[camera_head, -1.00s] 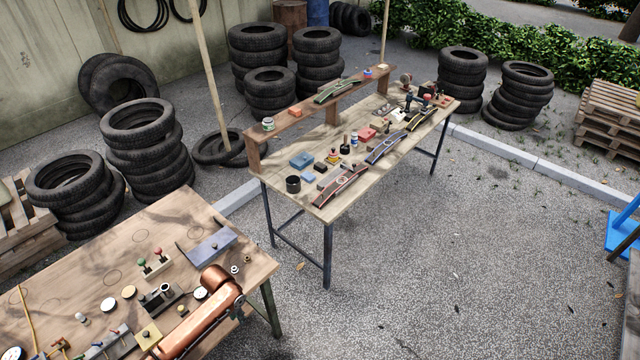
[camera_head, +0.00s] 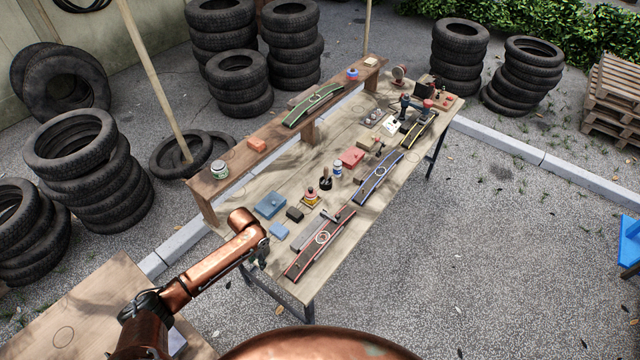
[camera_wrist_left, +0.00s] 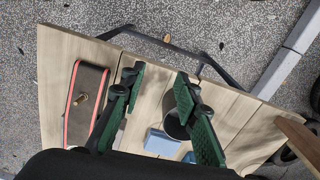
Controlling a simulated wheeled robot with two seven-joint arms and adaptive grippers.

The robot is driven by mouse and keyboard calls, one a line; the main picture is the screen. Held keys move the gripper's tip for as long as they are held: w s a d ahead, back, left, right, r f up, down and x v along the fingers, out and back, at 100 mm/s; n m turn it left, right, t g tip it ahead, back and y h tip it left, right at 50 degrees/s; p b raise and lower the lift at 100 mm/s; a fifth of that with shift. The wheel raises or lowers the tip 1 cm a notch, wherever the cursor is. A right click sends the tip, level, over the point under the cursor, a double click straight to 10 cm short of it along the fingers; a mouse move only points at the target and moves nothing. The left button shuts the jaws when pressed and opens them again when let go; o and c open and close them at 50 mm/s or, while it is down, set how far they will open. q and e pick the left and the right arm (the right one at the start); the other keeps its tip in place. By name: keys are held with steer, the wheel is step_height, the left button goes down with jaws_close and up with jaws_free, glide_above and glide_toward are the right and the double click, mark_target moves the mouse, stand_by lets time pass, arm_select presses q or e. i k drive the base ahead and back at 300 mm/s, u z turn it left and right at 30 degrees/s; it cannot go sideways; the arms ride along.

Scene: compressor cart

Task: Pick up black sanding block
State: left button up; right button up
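The black sanding block (camera_head: 294,214) is a small dark block on the wooden workbench (camera_head: 238,213). It lies to the right of a blue box (camera_head: 270,205) and above a smaller light-blue block (camera_head: 279,231). My left gripper (camera_head: 262,250) is over the bench's near left end, lower left of the black block and apart from it. In the left wrist view its green-padded fingers (camera_wrist_left: 158,82) are spread with nothing held between them. A dark cup (camera_wrist_left: 174,120) shows below the fingers. I cannot make out the black block in that view. My right gripper is out of view.
A red-edged curved strip (camera_head: 320,242) and a grey bar (camera_head: 306,232) lie right of the block. A raised shelf (camera_head: 232,180) runs along the bench's back.

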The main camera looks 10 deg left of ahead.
mark_target(297, 215)
steer(key=z, duration=0.1)
steer(key=i, duration=0.85)
steer(key=z, duration=0.05)
